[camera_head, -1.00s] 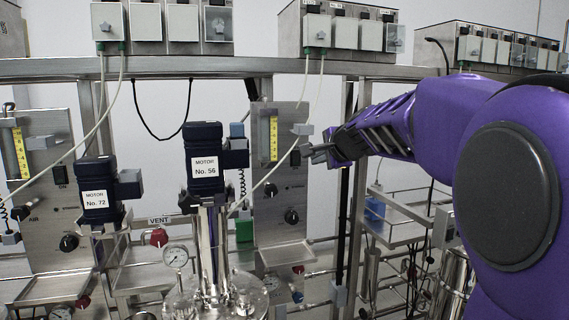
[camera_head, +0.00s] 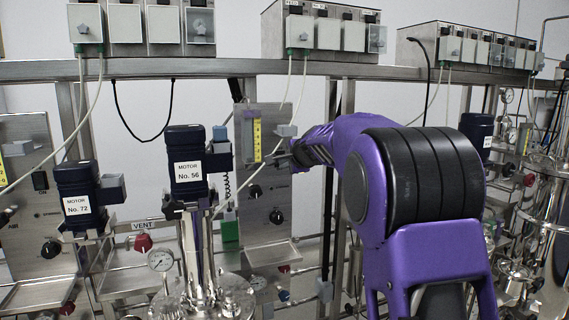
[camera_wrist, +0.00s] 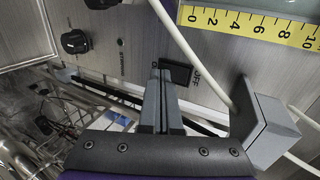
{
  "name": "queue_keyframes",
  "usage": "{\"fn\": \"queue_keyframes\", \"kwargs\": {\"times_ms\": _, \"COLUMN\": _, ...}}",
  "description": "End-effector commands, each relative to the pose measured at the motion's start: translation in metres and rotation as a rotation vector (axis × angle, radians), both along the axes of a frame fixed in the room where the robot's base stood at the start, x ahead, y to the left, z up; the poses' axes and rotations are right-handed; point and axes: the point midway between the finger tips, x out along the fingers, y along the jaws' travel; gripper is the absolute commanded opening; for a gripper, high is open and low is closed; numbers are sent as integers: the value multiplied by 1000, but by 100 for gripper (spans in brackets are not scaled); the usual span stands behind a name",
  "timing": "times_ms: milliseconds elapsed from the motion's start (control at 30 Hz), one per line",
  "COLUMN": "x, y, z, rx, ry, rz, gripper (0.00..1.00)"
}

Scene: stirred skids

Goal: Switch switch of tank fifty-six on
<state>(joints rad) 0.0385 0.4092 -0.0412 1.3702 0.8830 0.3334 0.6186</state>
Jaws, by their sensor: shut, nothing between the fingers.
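The motor labelled No. 56 (camera_head: 188,170) stands on its tank, left of a steel panel (camera_head: 277,222) in the head view. In the wrist view the black switch (camera_wrist: 178,75) sits on this panel, with "OFF" lettering at its right side. My gripper (camera_wrist: 160,78) is shut and empty, its fingertips at the lower left of the switch. I cannot tell whether they touch it.
A grey block (camera_wrist: 268,132) with a pale hose (camera_wrist: 190,52) stands close right of my fingers. A yellow scale (camera_wrist: 255,25) and a black knob (camera_wrist: 75,41) are on the panel. The motor labelled No. 72 (camera_head: 78,195) stands further left.

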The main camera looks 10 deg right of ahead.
Motion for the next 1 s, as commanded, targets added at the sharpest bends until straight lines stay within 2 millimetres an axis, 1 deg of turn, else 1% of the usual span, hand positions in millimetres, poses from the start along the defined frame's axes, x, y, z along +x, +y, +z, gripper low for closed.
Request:
{"fn": "queue_keyframes", "kwargs": {"times_ms": 200, "x": 0, "y": 0, "z": 0, "rx": 0, "ry": 0, "rz": 0, "gripper": 0}}
{"fn": "queue_keyframes", "kwargs": {"times_ms": 300, "x": 5, "y": 1, "z": -2, "rx": 0, "ry": -1, "rz": 0, "gripper": 0}}
{"fn": "queue_keyframes", "kwargs": {"times_ms": 567, "x": 4, "y": 1, "z": -1, "rx": 0, "ry": -1, "rz": 0, "gripper": 0}}
{"fn": "queue_keyframes", "kwargs": {"times_ms": 1000, "x": 4, "y": 1, "z": 21, "rx": 2, "ry": -12, "rz": -3, "gripper": 0}}
